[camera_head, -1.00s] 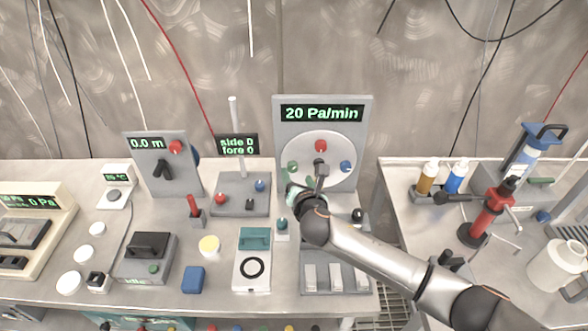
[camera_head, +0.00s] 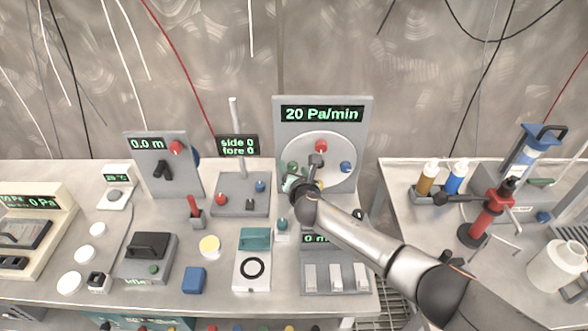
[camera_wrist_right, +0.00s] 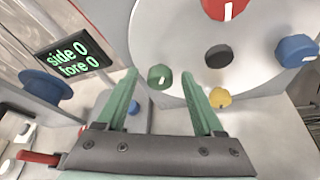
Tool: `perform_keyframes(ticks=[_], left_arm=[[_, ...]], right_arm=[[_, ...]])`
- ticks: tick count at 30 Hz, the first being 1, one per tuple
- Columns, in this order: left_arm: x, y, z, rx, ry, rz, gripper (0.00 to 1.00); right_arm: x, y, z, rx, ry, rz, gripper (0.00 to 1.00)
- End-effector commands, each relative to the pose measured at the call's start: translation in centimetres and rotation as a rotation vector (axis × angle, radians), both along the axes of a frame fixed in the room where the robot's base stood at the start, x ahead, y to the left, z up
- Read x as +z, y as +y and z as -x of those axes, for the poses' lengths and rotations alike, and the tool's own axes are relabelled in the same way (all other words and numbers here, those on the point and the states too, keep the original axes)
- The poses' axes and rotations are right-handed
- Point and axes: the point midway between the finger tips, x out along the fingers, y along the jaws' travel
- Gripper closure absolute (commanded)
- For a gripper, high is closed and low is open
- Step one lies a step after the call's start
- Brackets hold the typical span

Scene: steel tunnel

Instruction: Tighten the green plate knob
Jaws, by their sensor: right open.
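The green plate knob (camera_wrist_right: 159,77) sits on the pale round plate (camera_wrist_right: 175,45) in the right wrist view, showing between my right gripper's fingertips (camera_wrist_right: 158,74). I cannot tell whether they touch it. In the head view the green knob (camera_head: 292,167) is at the plate's lower left, partly hidden by my right gripper (camera_head: 291,179). The gripper's green fingers are apart. The plate also carries a red knob (camera_head: 321,146), a blue knob (camera_head: 345,167) and a yellow knob (camera_wrist_right: 220,97). The panel display (camera_head: 321,114) reads 20 Pa/min. My left gripper is out of view.
A small display (camera_wrist_right: 75,55) reading "side 0, fore 0" stands left of the plate. A teal-topped device (camera_head: 254,240) and a switch box (camera_head: 335,278) lie in front. A second bench on the right holds bottles (camera_head: 456,178) and a red stand (camera_head: 492,208).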

Motion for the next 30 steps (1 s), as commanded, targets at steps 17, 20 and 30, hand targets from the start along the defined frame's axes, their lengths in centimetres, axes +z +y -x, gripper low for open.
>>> perform_keyframes(ticks=[17,20,30], left_arm=[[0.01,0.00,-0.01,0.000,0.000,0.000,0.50],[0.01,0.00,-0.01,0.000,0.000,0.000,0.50],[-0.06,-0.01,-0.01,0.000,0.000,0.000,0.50]], right_arm=[[0.01,-0.01,0.01,0.000,0.000,0.001,0.84],[0.01,-0.03,0.01,0.000,0.000,0.001,0.95],[-0.04,-0.04,0.02,0.000,0.000,-0.005,1.00]])
